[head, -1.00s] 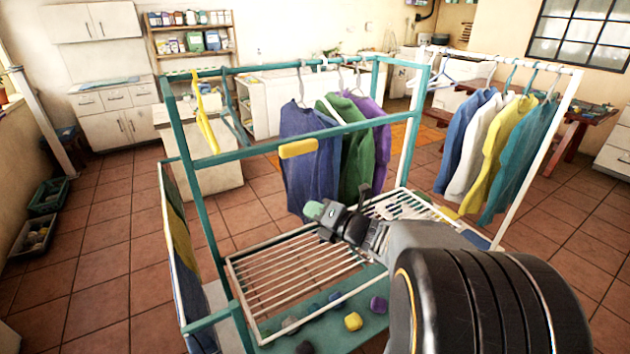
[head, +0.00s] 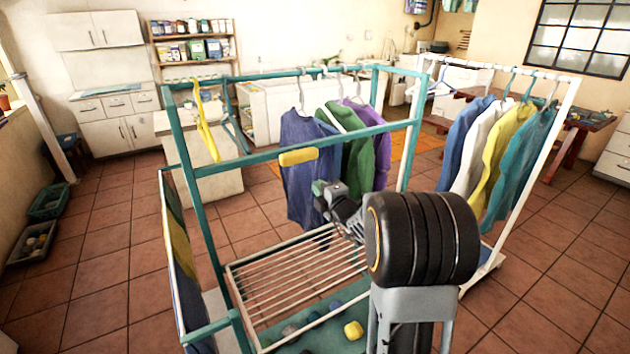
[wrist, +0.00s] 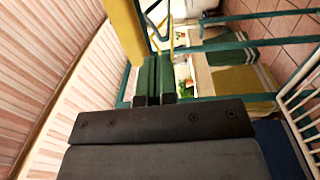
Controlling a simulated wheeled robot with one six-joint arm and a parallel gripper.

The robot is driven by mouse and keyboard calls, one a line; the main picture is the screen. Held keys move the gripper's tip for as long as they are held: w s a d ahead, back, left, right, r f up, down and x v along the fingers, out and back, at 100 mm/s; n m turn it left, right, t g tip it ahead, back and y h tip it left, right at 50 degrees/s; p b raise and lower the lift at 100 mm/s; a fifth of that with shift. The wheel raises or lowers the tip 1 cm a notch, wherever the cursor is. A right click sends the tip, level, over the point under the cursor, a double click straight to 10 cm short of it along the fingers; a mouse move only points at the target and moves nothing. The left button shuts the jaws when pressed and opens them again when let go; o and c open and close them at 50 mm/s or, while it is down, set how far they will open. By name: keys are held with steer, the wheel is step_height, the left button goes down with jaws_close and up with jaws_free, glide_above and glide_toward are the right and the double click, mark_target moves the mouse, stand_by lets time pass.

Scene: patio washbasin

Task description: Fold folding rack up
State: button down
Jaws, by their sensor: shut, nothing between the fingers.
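The folding rack (head: 295,270) is a white slatted panel inside the teal frame. In the head view it lies low and roughly flat, its right part hidden behind my arm. White slats also show at the right edge of the wrist view (wrist: 296,105). My gripper (head: 322,190) is above the panel, in front of the hanging blue shirt, and looks apart from the panel. In the wrist view my gripper (wrist: 155,72) has its two green-tipped fingers together with nothing between them. A yellow pad (head: 298,157) sits on the teal frame's front bar, above and left of my gripper.
The teal frame (head: 190,170) surrounds the panel with bars and posts. Blue, green and purple shirts (head: 305,150) hang behind my gripper. A white clothes rail (head: 540,150) stands at the right. Tiled floor is open at left.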

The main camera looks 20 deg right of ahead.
steer(key=shift+w+a+r+p, duration=0.15)
steer(key=shift+w+p, duration=0.15)
steer(key=shift+w, duration=1.25)
stand_by(0.4)
